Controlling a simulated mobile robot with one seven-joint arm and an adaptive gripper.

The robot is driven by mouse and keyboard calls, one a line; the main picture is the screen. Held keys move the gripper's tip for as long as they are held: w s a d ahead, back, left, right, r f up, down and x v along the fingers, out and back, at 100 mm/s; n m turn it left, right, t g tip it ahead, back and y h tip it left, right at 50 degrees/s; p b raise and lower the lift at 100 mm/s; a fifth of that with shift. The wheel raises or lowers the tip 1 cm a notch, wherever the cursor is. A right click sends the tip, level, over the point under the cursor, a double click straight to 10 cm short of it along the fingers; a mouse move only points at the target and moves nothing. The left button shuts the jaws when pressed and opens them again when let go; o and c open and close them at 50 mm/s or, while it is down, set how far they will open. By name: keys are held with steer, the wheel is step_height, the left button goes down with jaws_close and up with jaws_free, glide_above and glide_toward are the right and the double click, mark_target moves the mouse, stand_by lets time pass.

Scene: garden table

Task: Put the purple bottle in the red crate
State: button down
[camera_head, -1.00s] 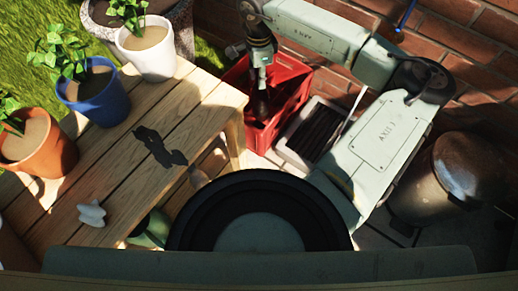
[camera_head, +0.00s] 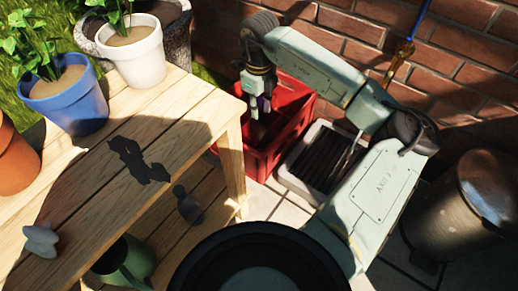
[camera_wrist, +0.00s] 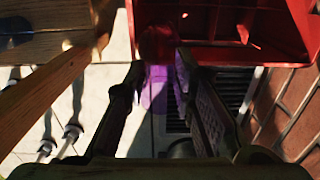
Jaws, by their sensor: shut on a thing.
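The purple bottle (camera_wrist: 157,92) is translucent and sits between the two fingers of my gripper (camera_wrist: 160,66) in the wrist view. In the head view only a small purple patch of it shows at my gripper (camera_head: 259,108). My gripper is shut on the bottle and points down. The red crate (camera_head: 298,112) stands on the paving beside the table; in the head view my gripper overlaps its left part. In the wrist view the crate (camera_wrist: 270,22) fills the top right, past the fingertips. Whether the bottle is inside the rim is unclear.
A wooden table (camera_head: 195,112) with potted plants stands left of the crate. A dark slatted grate in a pale frame (camera_head: 322,160) lies right of it. A brick wall (camera_head: 345,30) rises behind. A metal bin (camera_head: 480,205) stands at the right.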

mark_target(259, 122)
step_height(259, 122, down, 18)
steer(key=b, duration=0.4)
steer(key=shift+f+b, duration=0.25)
steer(key=shift+b, duration=0.1)
steer(key=shift+f, duration=0.1)
steer(key=c, duration=1.6)
jaws_free()
step_height(259, 122, up, 12)
steer(key=p, duration=0.4)
